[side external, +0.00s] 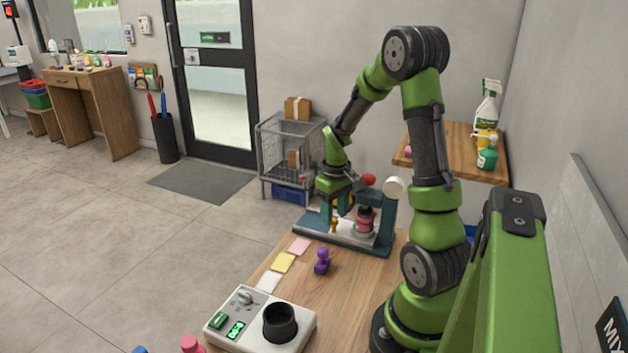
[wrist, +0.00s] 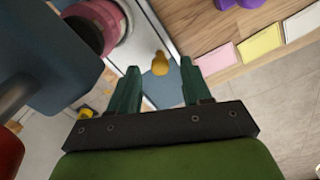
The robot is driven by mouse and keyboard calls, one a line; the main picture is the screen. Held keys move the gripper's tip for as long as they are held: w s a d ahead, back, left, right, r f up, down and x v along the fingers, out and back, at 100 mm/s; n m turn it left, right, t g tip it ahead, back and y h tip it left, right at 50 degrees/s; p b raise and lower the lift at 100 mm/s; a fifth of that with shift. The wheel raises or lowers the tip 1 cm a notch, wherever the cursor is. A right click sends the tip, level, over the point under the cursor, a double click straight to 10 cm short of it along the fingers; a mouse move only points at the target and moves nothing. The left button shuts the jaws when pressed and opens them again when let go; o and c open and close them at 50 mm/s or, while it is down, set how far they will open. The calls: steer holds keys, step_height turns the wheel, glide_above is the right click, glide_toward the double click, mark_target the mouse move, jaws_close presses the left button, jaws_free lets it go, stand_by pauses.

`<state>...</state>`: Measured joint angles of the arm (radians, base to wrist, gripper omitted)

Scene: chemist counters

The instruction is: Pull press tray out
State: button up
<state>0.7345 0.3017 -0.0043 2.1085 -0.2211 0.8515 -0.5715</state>
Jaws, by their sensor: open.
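The press (side external: 387,222) is a blue-grey frame with a red knob and a white round part, at the back end of the wooden counter. Its pale press tray (side external: 348,238) lies low in the base and also shows in the wrist view (wrist: 148,27). A small yellow-brown knob (wrist: 160,63) stands at the tray's end; it also shows in the side view (side external: 334,226). A pink round piece (side external: 364,220) sits under the press. My gripper (wrist: 160,78) is open and empty above the tray end, the knob appearing between its fingertips. Whether they touch is unclear.
Pink, yellow and white cards (side external: 283,262) lie along the counter's left edge beside a purple stamp-like piece (side external: 322,261). A white device with a black cup (side external: 281,322) stands at the front. A wire cage (side external: 288,150) stands behind the press.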

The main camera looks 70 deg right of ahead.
steer(key=shift+f, duration=0.65)
jaws_close()
